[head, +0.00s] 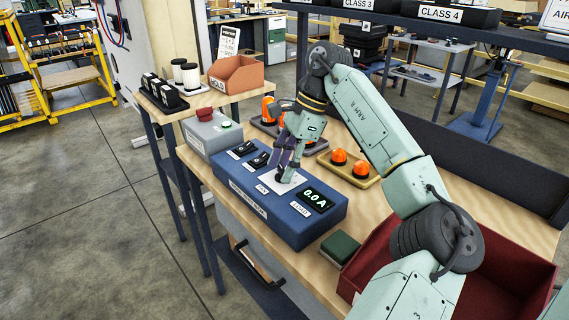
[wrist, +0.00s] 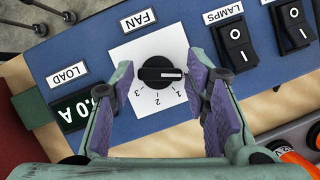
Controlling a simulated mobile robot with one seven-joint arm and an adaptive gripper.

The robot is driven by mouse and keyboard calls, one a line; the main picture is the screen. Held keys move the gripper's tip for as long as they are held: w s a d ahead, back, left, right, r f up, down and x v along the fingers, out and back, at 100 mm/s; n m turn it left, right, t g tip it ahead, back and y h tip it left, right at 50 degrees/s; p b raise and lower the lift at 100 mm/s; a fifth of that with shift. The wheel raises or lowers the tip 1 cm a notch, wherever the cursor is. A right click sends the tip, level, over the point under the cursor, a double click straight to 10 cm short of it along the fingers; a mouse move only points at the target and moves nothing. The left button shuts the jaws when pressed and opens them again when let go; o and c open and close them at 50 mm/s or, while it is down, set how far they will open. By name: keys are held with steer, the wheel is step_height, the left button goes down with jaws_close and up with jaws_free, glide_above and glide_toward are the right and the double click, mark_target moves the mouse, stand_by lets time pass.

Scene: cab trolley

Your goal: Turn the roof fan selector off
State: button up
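The roof fan selector (wrist: 160,73) is a round black knob on a white dial plate (wrist: 133,52), by the FAN label (wrist: 138,20). Its white pointer line points right in the wrist view, to the side of the printed numbers 1, 2 and 3. The mark at its tip is not readable. My gripper (wrist: 160,70) is open, one purple-padded finger on each side of the knob, with visible gaps. In the head view my gripper (head: 284,168) is low over the blue switch box (head: 313,226) and mostly hides the knob.
The load display (head: 317,199) reads 0.0 A. Two black rocker switches (wrist: 237,45) (wrist: 293,27) sit beside the dial. Orange beacons (head: 339,157), a green block (head: 340,246) and a red bin (head: 510,262) stand around the box on the wooden bench.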

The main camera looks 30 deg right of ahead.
steer(key=shift+o, duration=1.1)
steer(key=v, duration=1.2)
